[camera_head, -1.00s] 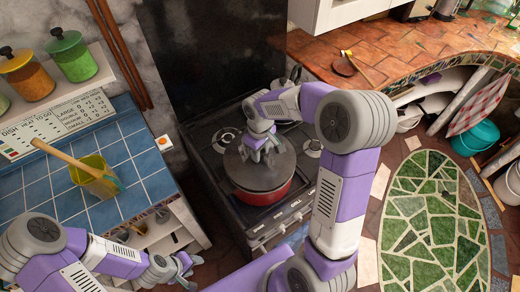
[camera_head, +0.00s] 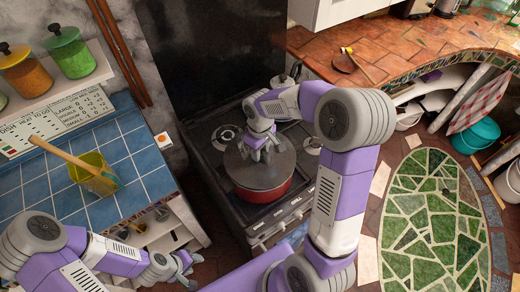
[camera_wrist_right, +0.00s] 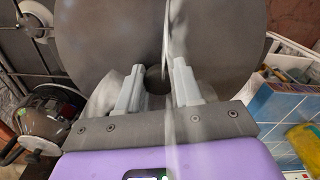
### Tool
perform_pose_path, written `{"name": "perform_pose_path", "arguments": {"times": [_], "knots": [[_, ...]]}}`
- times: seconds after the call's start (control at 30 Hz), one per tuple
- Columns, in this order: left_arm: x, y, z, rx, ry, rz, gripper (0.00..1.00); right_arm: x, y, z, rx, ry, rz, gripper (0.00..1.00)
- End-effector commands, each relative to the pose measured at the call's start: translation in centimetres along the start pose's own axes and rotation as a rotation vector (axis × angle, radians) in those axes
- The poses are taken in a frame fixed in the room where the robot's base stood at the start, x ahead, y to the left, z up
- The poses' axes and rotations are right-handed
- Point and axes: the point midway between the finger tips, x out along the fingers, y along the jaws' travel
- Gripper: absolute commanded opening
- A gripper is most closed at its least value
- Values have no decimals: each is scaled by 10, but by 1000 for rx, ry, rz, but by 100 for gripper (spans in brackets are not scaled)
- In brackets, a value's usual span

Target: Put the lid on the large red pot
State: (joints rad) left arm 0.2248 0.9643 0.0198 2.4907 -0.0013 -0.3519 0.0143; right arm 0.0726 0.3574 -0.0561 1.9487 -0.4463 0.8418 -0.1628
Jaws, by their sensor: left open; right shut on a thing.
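The large red pot (camera_head: 262,194) stands on the stove, with its red side showing below the grey lid. The dark grey round lid (camera_head: 278,172) lies over the pot's top and looks about level; whether it is fully seated I cannot tell. My right gripper (camera_head: 262,153) reaches down onto the middle of the lid and is shut on its knob. In the right wrist view the lid (camera_wrist_right: 90,50) fills the upper middle, and the fingers (camera_wrist_right: 158,85) close around the dark knob. My left gripper (camera_head: 184,270) is open and empty, low at the left, away from the pot.
The stove (camera_head: 222,180) has other burners around the pot. A kettle-like metal item (camera_head: 284,82) stands behind my right arm. A blue tiled counter (camera_head: 40,190) with a yellow container (camera_head: 92,172) lies left. A tiled counter (camera_head: 400,50) lies right.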

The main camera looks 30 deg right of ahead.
Motion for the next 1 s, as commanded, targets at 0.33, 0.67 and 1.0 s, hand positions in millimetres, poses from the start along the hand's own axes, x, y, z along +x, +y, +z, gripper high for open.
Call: {"name": "perform_pose_path", "arguments": {"times": [0.33, 0.67, 1.0], "knots": [[0, 0, 0, 0, 0, 0, 47, 0, 0, 0, 0, 1, 0, 0], [5, -2, 0, 0, 0, 0, 47, 7, 0, 0, -1, 0, 0, 0], [5, -2, 0, 0, 0, 0, 47, 8, 0, 0, 0, 1, 0, 0]]}}
